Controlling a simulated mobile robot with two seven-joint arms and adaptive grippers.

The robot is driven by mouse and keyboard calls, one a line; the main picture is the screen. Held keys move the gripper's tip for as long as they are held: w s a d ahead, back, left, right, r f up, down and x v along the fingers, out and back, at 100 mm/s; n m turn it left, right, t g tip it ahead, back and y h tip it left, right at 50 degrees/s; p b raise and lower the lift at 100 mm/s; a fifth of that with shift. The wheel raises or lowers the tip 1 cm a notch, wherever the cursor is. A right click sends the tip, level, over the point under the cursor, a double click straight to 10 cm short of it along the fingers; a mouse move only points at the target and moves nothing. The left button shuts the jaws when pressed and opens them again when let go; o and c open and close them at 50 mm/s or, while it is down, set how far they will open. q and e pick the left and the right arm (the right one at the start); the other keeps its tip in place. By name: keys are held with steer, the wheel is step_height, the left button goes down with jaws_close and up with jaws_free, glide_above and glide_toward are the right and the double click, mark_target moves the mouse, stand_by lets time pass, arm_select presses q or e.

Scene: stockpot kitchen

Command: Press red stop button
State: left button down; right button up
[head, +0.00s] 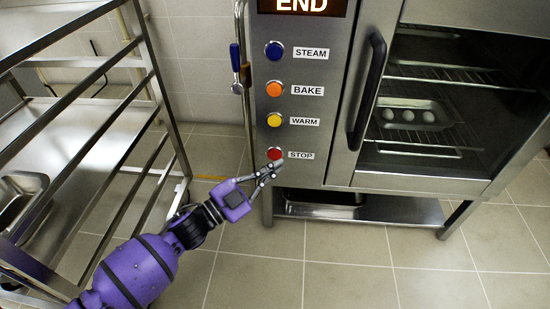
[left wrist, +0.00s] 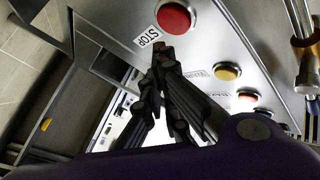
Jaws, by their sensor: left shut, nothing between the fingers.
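The red stop button (head: 274,153) is the lowest in a column on the steel oven panel, with a STOP label to its right. In the left wrist view the red button (left wrist: 174,17) is at the top, just beyond the fingertips. My left gripper (head: 278,165) is shut and empty, its tips just below the red button in the head view. The fingertips also show in the left wrist view (left wrist: 162,50), beside the STOP label. I cannot tell whether they touch the panel. My right gripper is in neither view.
Above are the yellow WARM button (head: 274,119), orange BAKE button (head: 274,89) and blue STEAM button (head: 274,50). The display (head: 302,6) reads END. The oven door handle (head: 367,90) is to the right. A metal rack (head: 150,75) stands at left.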

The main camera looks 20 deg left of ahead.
arm_select(q)
steer(key=shift+w+a+r, duration=0.1)
steer(key=shift+w+a, duration=0.1)
steer(key=shift+w, duration=0.5)
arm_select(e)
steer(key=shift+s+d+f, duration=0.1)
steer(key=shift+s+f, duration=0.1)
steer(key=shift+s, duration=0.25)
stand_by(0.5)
arm_select(q)
steer(key=shift+w+a, duration=0.1)
steer(key=shift+w, duration=0.3)
steer(key=shift+w+a, duration=0.15)
steer(key=shift+w, duration=0.3)
stand_by(0.5)
steer(key=shift+s, duration=0.15)
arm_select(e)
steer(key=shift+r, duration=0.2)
arm_select(q)
steer(key=shift+s+d+p, duration=0.25)
steer(key=shift+s+p, duration=0.35)
steer(key=shift+s, duration=0.1)
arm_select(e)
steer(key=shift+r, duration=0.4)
